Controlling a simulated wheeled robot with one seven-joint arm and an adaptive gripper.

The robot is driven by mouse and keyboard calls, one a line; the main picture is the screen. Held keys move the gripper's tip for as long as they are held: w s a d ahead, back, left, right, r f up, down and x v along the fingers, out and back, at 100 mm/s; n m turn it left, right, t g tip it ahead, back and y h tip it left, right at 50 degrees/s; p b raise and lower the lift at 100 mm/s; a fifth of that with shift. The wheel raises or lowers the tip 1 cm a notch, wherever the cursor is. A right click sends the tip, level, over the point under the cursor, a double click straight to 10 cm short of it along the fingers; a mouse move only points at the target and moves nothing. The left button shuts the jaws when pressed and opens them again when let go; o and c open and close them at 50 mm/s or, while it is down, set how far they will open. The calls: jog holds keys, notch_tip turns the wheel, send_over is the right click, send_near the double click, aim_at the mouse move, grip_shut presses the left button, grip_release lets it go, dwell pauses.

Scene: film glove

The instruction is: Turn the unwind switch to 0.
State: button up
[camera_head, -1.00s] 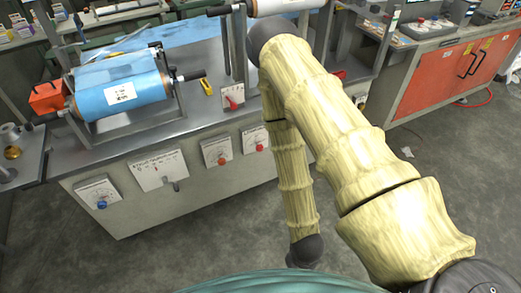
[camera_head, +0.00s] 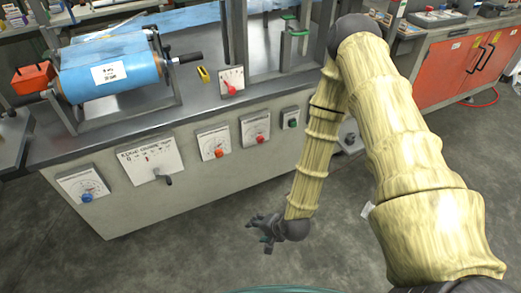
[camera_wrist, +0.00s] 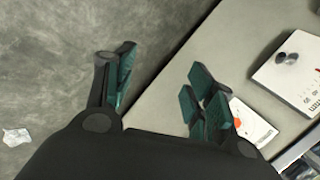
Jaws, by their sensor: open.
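The cabinet front carries several control plates with small labels; I cannot tell surely which is the unwind switch. One white plate has a dark lever (camera_head: 163,178). Left of it is a blue knob (camera_head: 87,197); right are two red knobs (camera_head: 219,152) (camera_head: 259,138). A red-handled switch (camera_head: 231,88) stands on the top. My gripper (camera_head: 263,230) is empty, in front of the cabinet and low, apart from the controls. In the wrist view my gripper (camera_wrist: 160,92) is open, its teal fingers spread, with a dark knob (camera_wrist: 287,58) on a white plate at right.
A blue film roll (camera_head: 110,75) rests in a stand on the cabinet top, by an orange box (camera_head: 33,77). A green button (camera_head: 292,122) sits at the front's right end. An orange cabinet (camera_head: 460,72) stands at right. The grey floor (camera_head: 200,250) before the cabinet is clear.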

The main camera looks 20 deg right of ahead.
jog(key=w+d+f+m+t+b, duration=0.25)
jog(key=w+m+b, duration=0.25)
jog(key=w, duration=0.5)
jog(key=m+t+h+b, duration=0.2)
jog(key=m+t+b, duration=0.7)
jog(key=m+b, duration=0.45)
send_near(261, 141)
jog(key=w, duration=0.3)
jog(key=w+b, duration=0.1)
jog(key=w, duration=0.6)
jog(key=shift+w+a+f+b, duration=0.1)
jog(key=shift+w+a+b, duration=0.2)
jog(key=shift+w+b, duration=0.1)
jog(key=c, duration=1)
